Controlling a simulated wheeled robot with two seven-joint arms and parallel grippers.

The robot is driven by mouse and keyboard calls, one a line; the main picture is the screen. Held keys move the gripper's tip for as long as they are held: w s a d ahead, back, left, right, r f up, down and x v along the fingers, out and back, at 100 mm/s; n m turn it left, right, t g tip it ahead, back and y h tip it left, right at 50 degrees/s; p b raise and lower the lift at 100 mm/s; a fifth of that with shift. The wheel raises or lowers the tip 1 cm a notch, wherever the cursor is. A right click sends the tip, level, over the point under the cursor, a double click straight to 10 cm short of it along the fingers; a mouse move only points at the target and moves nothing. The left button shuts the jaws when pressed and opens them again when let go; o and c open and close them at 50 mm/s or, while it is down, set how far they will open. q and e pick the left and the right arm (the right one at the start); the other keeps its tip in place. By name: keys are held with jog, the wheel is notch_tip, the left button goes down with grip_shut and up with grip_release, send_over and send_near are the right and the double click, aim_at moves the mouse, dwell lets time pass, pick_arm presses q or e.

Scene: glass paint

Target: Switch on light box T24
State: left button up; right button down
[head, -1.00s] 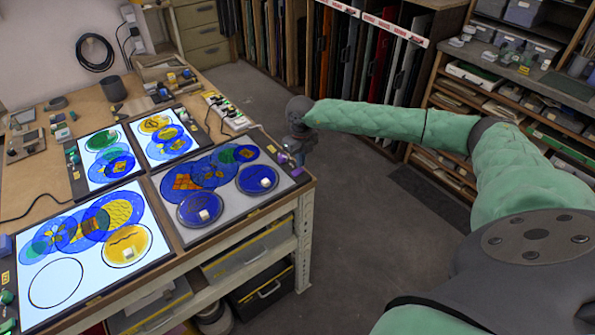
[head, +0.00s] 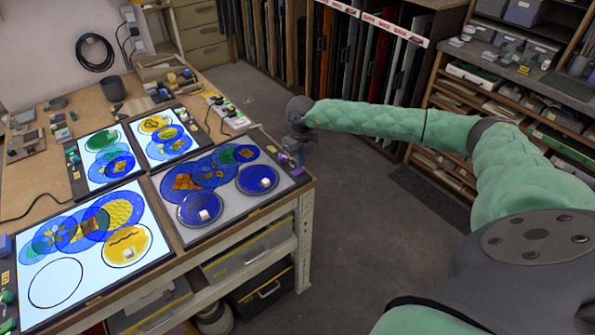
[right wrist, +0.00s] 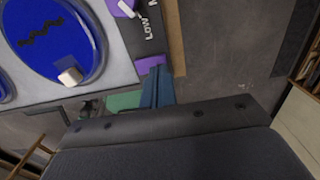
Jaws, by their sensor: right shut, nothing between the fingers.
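The unlit grey light box (head: 222,222) lies at the front right of the bench, with blue painted glass discs on it. Its number cannot be read, so I cannot tell whether it is T24. My right gripper (head: 291,158) is at its right edge, by the bench corner. In the right wrist view the shut, empty fingers (right wrist: 152,82) are just below the box's dark control strip (right wrist: 146,42). I cannot tell the knob's full setting. My left gripper is out of view.
A large lit light box (head: 95,265) and two smaller lit ones (head: 92,178) (head: 150,152) share the bench. A power strip (head: 228,118) lies behind the grey box. The floor (head: 370,240) right of the bench is clear.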

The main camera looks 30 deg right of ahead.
jog(key=shift+f+b, duration=0.65)
jog(key=shift+f, duration=0.25)
dwell(0.5)
jog(key=shift+r, duration=0.1)
jog(key=shift+r+p, duration=0.75)
jog(key=shift+r, duration=2.7)
